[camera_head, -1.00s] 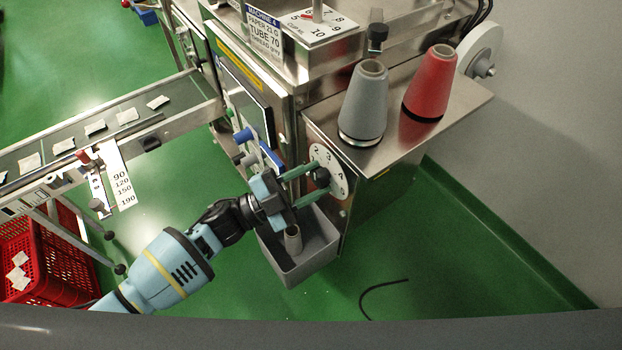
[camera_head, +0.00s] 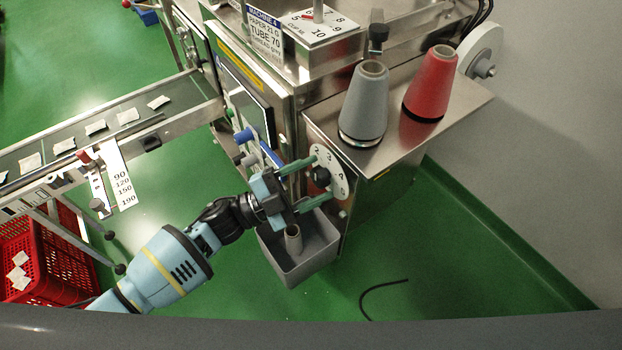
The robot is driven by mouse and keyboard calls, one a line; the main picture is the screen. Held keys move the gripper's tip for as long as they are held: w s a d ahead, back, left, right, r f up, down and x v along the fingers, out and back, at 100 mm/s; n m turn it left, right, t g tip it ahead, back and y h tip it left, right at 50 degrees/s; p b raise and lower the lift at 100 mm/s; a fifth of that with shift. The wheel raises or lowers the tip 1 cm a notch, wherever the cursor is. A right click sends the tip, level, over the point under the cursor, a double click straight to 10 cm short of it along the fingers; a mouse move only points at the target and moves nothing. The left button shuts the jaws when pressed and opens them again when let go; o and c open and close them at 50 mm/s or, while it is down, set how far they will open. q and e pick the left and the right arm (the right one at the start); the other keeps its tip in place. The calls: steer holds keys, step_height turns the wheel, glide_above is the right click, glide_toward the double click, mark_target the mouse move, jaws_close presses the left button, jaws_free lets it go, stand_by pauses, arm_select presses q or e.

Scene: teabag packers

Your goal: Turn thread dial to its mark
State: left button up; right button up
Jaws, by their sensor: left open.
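The thread dial is a white round plate (camera_head: 338,164) with black numbers, on the steel side of the machine below the cone shelf. A dark knob (camera_head: 321,177) sits at its middle. My left gripper (camera_head: 325,178) is at the dial with its green fingers apart, one above and one below the knob. I see no clear contact between the fingers and the knob. The fingers hide part of the dial, so its pointer and mark cannot be read. My right gripper is out of view.
A grey cone (camera_head: 364,105) and a red cone (camera_head: 432,85) stand on the shelf above. A grey bin (camera_head: 298,262) with a small spool core hangs below my gripper. The machine's blue lever (camera_head: 270,155) is close on the left.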

arm_select(q)
steer(key=b+v, duration=0.1)
steer(key=v, duration=0.7)
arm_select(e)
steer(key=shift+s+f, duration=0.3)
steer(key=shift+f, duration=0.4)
arm_select(q)
steer(key=shift+d, duration=0.1)
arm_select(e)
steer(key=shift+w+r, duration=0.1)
arm_select(q)
steer(key=s+a+f+n+y+p, duration=0.2)
steer(key=s+a+f+n+y, duration=0.2)
steer(key=s, duration=0.5)
steer(key=s+a+f+n+t+y+p, duration=0.1)
steer(key=s+a+f+n+y+p, duration=0.2)
steer(key=s+n+y, duration=0.5)
steer(key=s+a+f+n+y+p, duration=0.2)
steer(key=s+a+f+n+y, duration=0.4)
steer(key=s+n, duration=0.3)
steer(key=shift+s+f+n+t, duration=0.3)
steer(key=shift+s+f, duration=0.45)
steer(key=shift+s, duration=0.05)
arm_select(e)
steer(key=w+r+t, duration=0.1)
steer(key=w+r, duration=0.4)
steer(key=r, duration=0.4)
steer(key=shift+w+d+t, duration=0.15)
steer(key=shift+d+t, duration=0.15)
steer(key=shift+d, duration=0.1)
